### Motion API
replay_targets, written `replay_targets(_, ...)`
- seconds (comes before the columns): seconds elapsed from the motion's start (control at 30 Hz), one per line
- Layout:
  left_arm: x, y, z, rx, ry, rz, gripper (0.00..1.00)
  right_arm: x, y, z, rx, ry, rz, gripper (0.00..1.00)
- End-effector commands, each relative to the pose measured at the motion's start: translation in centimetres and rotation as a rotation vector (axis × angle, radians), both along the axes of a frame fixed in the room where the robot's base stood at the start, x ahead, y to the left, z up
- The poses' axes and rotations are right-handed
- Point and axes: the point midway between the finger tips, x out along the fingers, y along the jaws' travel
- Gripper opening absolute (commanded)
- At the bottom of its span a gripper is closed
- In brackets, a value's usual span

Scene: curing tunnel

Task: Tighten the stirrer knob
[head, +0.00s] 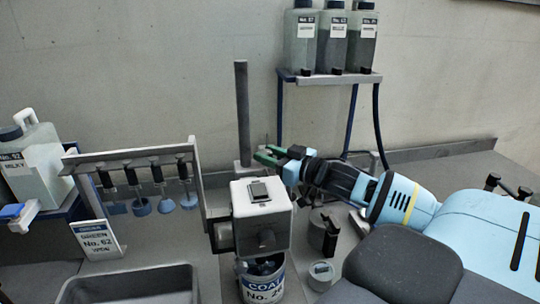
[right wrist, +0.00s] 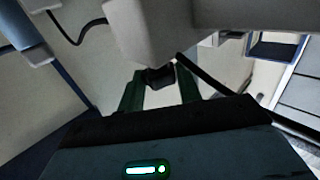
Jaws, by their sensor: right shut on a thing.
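The stirrer has a white motor head (head: 262,197) over a can labelled COAT (head: 263,284), with a dark upright post (head: 242,110) behind it. My right gripper (head: 272,156) reaches in from the right, its green fingers behind the white head near the post. In the right wrist view, the two green fingers (right wrist: 160,88) are shut on a small black knob (right wrist: 160,75) under a pale block (right wrist: 165,35). The knob is hidden in the head view. My left gripper is not in view.
Several blue-ended tools hang on a rack (head: 130,154) at left, beside a white jug (head: 35,160). A grey tray (head: 130,286) is at front left. Three bottles stand on a shelf (head: 330,78) behind. A dark block (head: 323,232) and a small jar (head: 320,275) stand right of the can.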

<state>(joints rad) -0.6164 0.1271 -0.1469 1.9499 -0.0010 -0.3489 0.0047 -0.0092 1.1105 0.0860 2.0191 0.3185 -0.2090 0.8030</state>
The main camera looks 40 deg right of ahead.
Motion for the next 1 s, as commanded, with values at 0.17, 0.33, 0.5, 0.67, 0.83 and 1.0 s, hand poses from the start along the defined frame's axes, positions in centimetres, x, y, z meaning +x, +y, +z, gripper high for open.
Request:
replay_targets(0.17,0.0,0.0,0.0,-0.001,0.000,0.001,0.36,0.0,0.0,-0.1,0.000,0.003,0.000,0.12)
replay_targets(0.33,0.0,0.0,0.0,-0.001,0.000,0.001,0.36,0.0,0.0,-0.1,0.001,0.002,0.000,0.53)
replay_targets(0.5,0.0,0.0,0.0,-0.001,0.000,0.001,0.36,0.0,0.0,-0.1,0.001,0.001,0.000,0.56)
replay_targets(0.67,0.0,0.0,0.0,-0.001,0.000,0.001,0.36,0.0,0.0,-0.1,0.001,0.001,0.000,0.56)
replay_targets(0.83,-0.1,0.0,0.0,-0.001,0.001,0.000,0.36,-0.6,-0.1,-0.2,0.001,0.003,0.001,0.56)
replay_targets(1.0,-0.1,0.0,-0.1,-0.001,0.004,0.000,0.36,-1.8,-0.4,-0.3,0.002,0.006,0.001,0.56)
